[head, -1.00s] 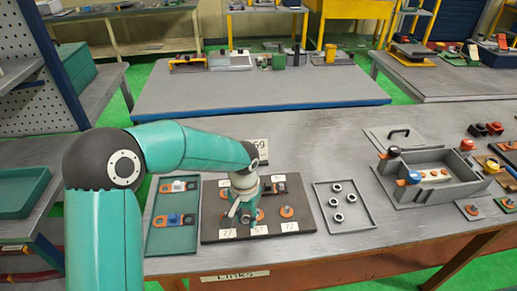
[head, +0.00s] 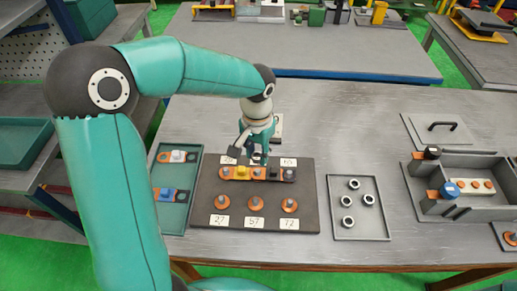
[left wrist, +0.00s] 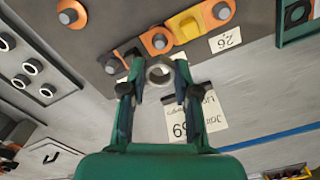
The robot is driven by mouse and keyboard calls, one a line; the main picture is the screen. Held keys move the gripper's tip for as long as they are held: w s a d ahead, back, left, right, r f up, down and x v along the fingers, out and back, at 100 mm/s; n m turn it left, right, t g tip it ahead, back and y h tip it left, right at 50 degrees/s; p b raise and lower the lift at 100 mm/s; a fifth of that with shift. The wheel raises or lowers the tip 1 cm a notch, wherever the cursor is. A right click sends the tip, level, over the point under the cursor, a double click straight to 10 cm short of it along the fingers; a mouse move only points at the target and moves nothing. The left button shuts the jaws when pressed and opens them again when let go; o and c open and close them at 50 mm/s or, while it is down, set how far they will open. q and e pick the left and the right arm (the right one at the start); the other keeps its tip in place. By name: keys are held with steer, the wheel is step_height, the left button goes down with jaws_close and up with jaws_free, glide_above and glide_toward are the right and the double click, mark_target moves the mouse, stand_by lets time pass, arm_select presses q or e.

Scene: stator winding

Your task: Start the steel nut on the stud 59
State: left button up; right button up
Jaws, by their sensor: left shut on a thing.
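My left gripper (head: 254,157) is over the back row of the dark stud board (head: 237,193). In the left wrist view its fingers (left wrist: 158,80) are shut on a steel nut (left wrist: 160,72), held with its hole showing. The back-row middle stud (left wrist: 158,42) appears just beyond the nut; the nut looks apart from it. A yellow link (head: 243,172) lies left of that stud and a dark link (head: 275,174) right of it. That stud's own label is hidden. A card reading 59 (left wrist: 188,118) lies behind the board. My right gripper is not in view.
A grey tray (head: 333,228) with several nuts (head: 354,184) lies right of the board. A teal tray (head: 173,217) with link parts lies left. The front row has studs labelled 27, 57 and 72. A grey open box (head: 450,209) stands at far right.

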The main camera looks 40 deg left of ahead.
mark_target(257, 171)
arm_select(q)
step_height(257, 171, down, 4)
steer(key=shift+r+b, duration=0.1)
steer(key=shift+b, duration=1.1)
steer(key=shift+s+f+b, duration=0.1)
steer(key=shift+f+b, duration=0.55)
steer(key=shift+f, duration=0.1)
steer(key=shift+f+b, duration=0.65)
steer(key=shift+b, duration=0.1)
stand_by(0.4)
steer(key=shift+f, duration=0.15)
stand_by(1.0)
